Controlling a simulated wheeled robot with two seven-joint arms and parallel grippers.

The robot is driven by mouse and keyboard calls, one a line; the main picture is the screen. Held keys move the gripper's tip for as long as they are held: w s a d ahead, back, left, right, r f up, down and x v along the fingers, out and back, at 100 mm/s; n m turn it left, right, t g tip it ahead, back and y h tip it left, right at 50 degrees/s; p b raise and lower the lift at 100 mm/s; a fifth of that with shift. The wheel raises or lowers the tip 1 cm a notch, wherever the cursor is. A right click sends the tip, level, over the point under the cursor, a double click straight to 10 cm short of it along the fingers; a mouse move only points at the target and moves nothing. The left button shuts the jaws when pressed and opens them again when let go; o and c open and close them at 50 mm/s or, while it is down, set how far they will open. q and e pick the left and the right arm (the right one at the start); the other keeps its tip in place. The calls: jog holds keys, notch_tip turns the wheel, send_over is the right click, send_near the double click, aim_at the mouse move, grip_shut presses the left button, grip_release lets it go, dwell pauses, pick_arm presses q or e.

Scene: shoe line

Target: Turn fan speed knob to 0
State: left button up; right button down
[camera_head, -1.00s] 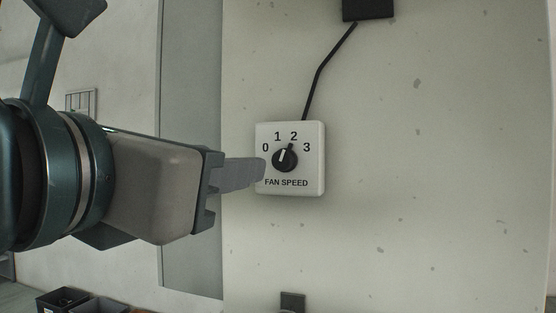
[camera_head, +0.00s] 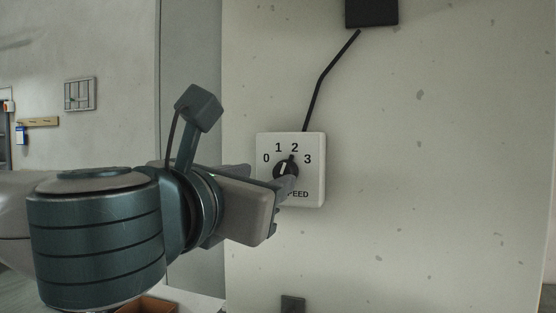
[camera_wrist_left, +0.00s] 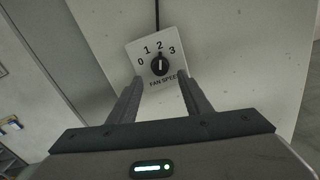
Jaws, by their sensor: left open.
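The white fan speed box (camera_head: 315,185) is on the pale wall, with 0, 1, 2 and 3 printed around its black knob (camera_head: 285,170). The knob's pointer is turned toward 2. The knob and box also show in the wrist view (camera_wrist_left: 159,65), (camera_wrist_left: 134,52). My left gripper (camera_head: 268,178) is open and empty in front of the box. One finger hides part of the FAN SPEED label in the head view. In the wrist view its fingertips (camera_wrist_left: 160,77) lie to either side below the knob. I cannot tell whether they touch the box. My right gripper is not in view.
A black cable (camera_head: 318,85) runs from the box up to a dark box (camera_head: 371,12) on the wall. A small dark fitting (camera_head: 292,303) is below. The wall to the right is clear.

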aim_at(282, 173)
pick_arm(q)
jog(key=p+x, duration=0.2)
jog(key=x, duration=0.3)
jog(key=shift+w+r, duration=0.1)
jog(key=shift+w, duration=0.15)
jog(key=shift+x, duration=0.8)
jog(key=shift+s, duration=0.1)
jog(key=c, duration=1.1)
